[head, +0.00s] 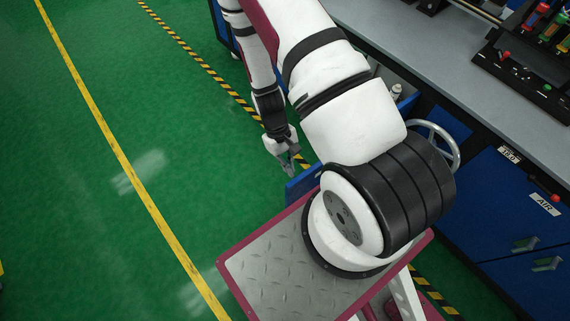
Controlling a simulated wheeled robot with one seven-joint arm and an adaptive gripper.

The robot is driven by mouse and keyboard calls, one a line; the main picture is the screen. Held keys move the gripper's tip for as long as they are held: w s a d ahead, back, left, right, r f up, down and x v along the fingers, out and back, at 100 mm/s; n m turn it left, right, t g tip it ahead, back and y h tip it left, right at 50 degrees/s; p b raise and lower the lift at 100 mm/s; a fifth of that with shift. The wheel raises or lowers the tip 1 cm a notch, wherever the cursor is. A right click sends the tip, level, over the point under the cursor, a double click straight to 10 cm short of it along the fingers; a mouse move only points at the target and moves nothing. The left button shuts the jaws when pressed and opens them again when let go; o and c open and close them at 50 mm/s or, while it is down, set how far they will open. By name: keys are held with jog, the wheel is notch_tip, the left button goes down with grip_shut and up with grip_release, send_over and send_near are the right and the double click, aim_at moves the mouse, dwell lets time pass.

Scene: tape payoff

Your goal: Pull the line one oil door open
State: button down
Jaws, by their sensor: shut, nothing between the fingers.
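My gripper (288,164) is small in the head view, left of centre, at the end of my white and black arm. It is shut and empty, fingers pointing down over the green floor. A blue panel (303,185) stands out from the cabinet side just below and right of the fingertips. It looks like a door standing open, but my arm hides most of it and no label on it shows. A gap between it and the fingers seems to show, though contact cannot be ruled out. Behind my arm, an open-looking bay holds a small white bottle (397,91).
A grey bench top (440,70) runs above blue cabinets at right. A door marked AIR (545,204) is shut beside a metal handwheel (457,145). A dark rack (525,75) with coloured parts sits on the bench. Green floor at left is clear.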

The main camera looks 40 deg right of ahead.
dwell(0.3)
jog(key=v, duration=1.2)
